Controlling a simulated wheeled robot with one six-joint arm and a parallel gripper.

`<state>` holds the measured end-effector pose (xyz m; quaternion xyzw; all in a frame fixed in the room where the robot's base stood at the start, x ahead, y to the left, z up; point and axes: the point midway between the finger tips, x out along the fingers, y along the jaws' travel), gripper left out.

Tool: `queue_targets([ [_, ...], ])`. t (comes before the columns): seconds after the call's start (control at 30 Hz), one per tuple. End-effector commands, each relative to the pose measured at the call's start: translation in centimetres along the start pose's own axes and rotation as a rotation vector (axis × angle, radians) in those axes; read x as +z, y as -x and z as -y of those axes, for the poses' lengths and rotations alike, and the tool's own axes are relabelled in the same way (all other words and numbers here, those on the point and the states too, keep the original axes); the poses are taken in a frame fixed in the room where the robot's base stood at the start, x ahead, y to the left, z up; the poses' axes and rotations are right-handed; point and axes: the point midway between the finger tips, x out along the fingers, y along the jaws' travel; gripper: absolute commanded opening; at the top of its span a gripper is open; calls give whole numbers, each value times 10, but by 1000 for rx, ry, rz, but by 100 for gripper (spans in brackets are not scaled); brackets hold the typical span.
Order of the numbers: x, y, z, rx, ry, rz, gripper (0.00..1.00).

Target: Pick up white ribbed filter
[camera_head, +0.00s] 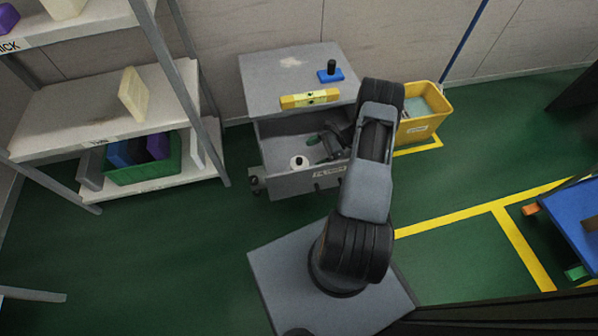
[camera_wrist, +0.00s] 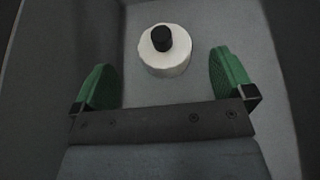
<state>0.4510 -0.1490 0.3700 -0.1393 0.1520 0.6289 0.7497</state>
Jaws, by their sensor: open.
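The white ribbed filter (camera_wrist: 174,66), a short white cylinder with a black knob on top, stands upright in the open grey drawer (camera_wrist: 135,85). It also shows in the head view (camera_head: 299,163) as a small white round thing at the left part of the drawer. Ribs are too small to make out. My gripper (camera_wrist: 163,72) is open and empty, with green fingers spread wide. In the wrist view the filter lies ahead of and between the two fingers, apart from both. In the head view my gripper (camera_head: 315,147) is over the drawer, right of the filter.
The drawer walls stand close around my gripper. On the cabinet top (camera_head: 265,75) lie a yellow level (camera_head: 310,98) and a blue block with a black knob (camera_head: 330,73). A yellow bin (camera_head: 420,125) stands right. A shelf rack (camera_head: 75,107) is left.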

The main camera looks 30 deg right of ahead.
Motion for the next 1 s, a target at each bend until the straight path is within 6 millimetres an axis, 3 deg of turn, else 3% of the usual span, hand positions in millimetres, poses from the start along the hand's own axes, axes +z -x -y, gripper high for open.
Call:
queue_targets([
  [0.13,-16,-12,-2,-18,-26,22,100],
  [0.47,-18,-37,-1,-19,-28,23,100],
  [0.77,-19,-76,1,-18,-28,22,100],
  [1.0,-18,-79,2,-20,-28,22,100],
])
